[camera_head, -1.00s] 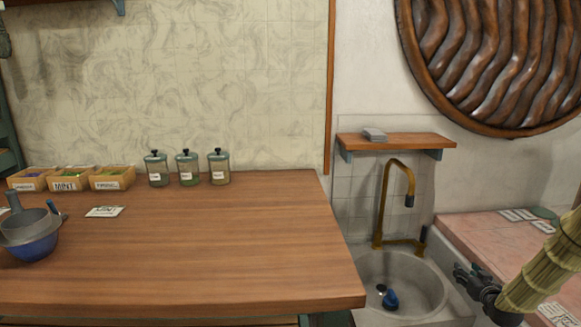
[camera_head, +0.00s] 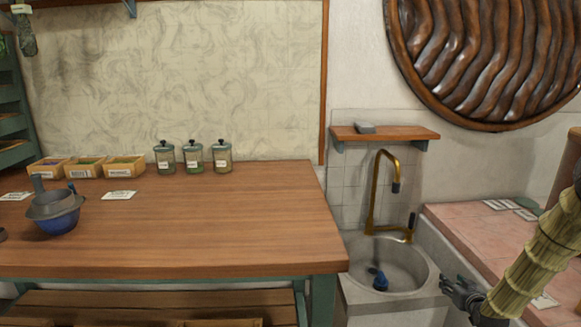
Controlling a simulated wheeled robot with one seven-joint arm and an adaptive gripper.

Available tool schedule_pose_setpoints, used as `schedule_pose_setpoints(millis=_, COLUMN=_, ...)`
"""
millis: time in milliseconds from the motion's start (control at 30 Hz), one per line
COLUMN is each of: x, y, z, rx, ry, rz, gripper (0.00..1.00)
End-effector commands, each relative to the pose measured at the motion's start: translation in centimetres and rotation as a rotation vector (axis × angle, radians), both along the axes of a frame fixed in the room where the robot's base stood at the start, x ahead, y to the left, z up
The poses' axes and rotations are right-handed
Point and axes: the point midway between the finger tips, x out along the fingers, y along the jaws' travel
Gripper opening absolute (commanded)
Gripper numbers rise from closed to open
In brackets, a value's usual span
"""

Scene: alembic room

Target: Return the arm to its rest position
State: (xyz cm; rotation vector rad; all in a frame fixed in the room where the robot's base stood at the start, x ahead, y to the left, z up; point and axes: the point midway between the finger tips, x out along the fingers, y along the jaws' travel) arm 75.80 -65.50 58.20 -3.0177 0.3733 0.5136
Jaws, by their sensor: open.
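My gripper (camera_head: 452,286) is at the lower right, at the end of my straw-wrapped arm. Its dark fingers are spread open and nothing shows between them. It is in front of the right rim of the stone sink (camera_head: 400,262). A blue object (camera_head: 380,281) lies in the basin, apart from the gripper.
The wooden counter (camera_head: 200,235) holds a bowl (camera_head: 57,220), three glass jars (camera_head: 193,158), and small labelled boxes (camera_head: 88,167). A brass faucet (camera_head: 376,190) rises behind the sink under a small shelf (camera_head: 385,133). A pink worktop (camera_head: 470,225) is at the right.

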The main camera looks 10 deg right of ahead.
Motion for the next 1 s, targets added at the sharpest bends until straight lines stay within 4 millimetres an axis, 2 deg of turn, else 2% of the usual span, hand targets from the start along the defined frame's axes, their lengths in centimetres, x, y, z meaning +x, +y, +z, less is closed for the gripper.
schedule_pose_setpoints(millis=267, x=-1.7, y=7.2, z=-4.5, rx=0.048, ry=0.131, rz=0.04, gripper=0.43)
schedule_pose_setpoints(millis=467, x=-5.7, y=15.5, z=-9.8, rx=0.1, ry=0.301, rz=0.081, gripper=0.43)
schedule_pose_setpoints(millis=600, x=-9.9, y=21.5, z=-13.4, rx=0.132, ry=0.436, rz=0.108, gripper=0.43)
schedule_pose_setpoints(millis=767, x=-15.9, y=27.5, z=-17.0, rx=0.16, ry=0.596, rz=0.135, gripper=0.43)
schedule_pose_setpoints(millis=967, x=-24.9, y=34.1, z=-20.2, rx=0.18, ry=0.802, rz=0.164, gripper=0.43)
schedule_pose_setpoints(millis=1000, x=-26.8, y=35.3, z=-20.7, rx=0.182, ry=0.846, rz=0.167, gripper=0.43)
